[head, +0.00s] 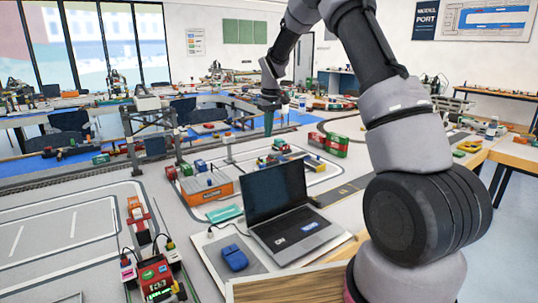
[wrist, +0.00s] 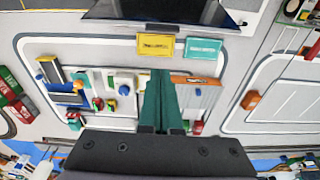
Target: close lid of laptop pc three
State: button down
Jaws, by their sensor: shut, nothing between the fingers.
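The laptop (head: 302,232) stands on the table with its lid (head: 275,190) raised and its dark screen facing the head camera. The keyboard half lies flat, with stickers on its palm rest. In the wrist view, part of the dark laptop (wrist: 160,10) shows at the top edge, cut off by the frame. My gripper (head: 268,127) is behind and above the lid in the head view, pointing down, apart from the laptop. Its green fingers (wrist: 160,90) are together and empty in the wrist view.
Yellow (wrist: 156,45) and teal (wrist: 203,48) cards lie near the laptop. A model crane (head: 150,130) stands at the back left.

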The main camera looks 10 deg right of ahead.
notch_tip(320, 180, down, 10)
jog(key=s, duration=0.1)
jog(key=shift+s+d+f, duration=0.2)
jog(key=shift+s+d, duration=0.1)
jog(key=shift+d, duration=0.15)
dwell(0.5)
